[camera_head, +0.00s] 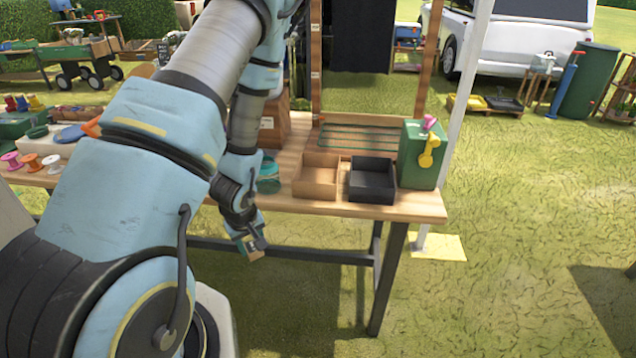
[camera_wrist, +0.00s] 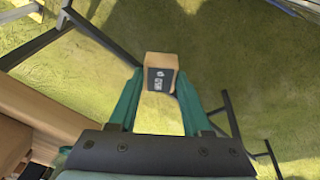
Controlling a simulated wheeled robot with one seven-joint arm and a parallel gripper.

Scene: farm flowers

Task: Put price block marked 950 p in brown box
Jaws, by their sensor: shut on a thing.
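My gripper (camera_head: 252,250) is shut on a small tan price block (camera_head: 256,255), in front of and below the table's front edge. In the wrist view the price block (camera_wrist: 162,72) sits between the two green fingertips (camera_wrist: 160,90), with a dark label on its face. The label's marks are too small to read surely. The brown box (camera_head: 317,176) is open-topped and stands on the table, to the right of and above my gripper. The inside that shows looks empty.
A black open box (camera_head: 371,180) stands right beside the brown box. A green block-shaped container (camera_head: 422,155) with a yellow item stands at the table's right end. Teal round items (camera_head: 268,175) lie left of the brown box. A white post (camera_head: 466,110) rises behind the table.

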